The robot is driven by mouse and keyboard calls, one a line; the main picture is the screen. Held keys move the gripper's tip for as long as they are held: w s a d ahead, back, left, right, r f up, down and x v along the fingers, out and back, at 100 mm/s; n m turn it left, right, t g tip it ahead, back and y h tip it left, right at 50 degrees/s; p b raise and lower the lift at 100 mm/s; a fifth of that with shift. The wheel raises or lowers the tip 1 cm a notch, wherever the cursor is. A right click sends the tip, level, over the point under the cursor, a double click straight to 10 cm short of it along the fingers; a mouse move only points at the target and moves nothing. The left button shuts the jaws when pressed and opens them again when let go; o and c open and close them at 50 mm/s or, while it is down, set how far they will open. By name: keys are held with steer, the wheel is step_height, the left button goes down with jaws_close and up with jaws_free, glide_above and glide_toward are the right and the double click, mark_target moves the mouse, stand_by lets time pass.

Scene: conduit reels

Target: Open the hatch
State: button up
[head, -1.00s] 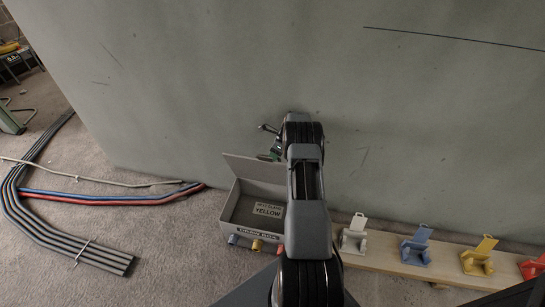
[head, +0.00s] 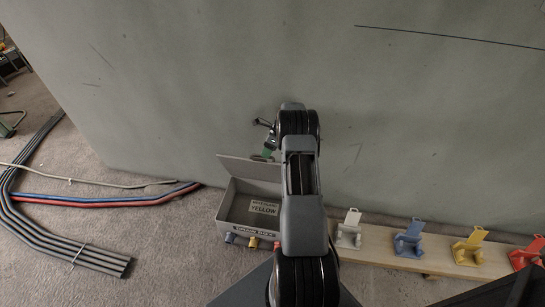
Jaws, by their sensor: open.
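A grey box (head: 226,206) stands on the floor against the wall, left of my arm. Its lid (head: 245,167) stands raised at the back, and the inside shows a label reading YELLOW (head: 264,208). I cannot tell whether this lid is the hatch; no other hatch shows clearly. My gripper (head: 264,128) is open, just above and behind the lid near the wall, and mostly hidden by my arm.
Coloured plugs (head: 253,242) sit along the box's front. A wooden board (head: 378,247) at right carries white (head: 348,230), blue (head: 409,240), yellow (head: 469,247) and red (head: 524,257) brackets. Dark conduits (head: 75,249) and red and blue pipes (head: 110,199) lie at left. Carpet between is clear.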

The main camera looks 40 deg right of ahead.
steer(key=s+r, duration=0.1)
steer(key=r, duration=0.1)
steer(key=s+a+r+p, duration=0.1)
steer(key=s+r, duration=0.2)
steer(key=shift+a+r+p, duration=0.35)
steer(key=shift+a+p, duration=0.05)
steer(key=s+a+r+p, duration=0.1)
steer(key=s+a+r, duration=0.2)
steer(key=s, duration=0.4)
steer(key=shift+s+a+p, duration=0.35)
steer(key=shift+a+p, duration=0.05)
steer(key=shift+c, duration=0.4)
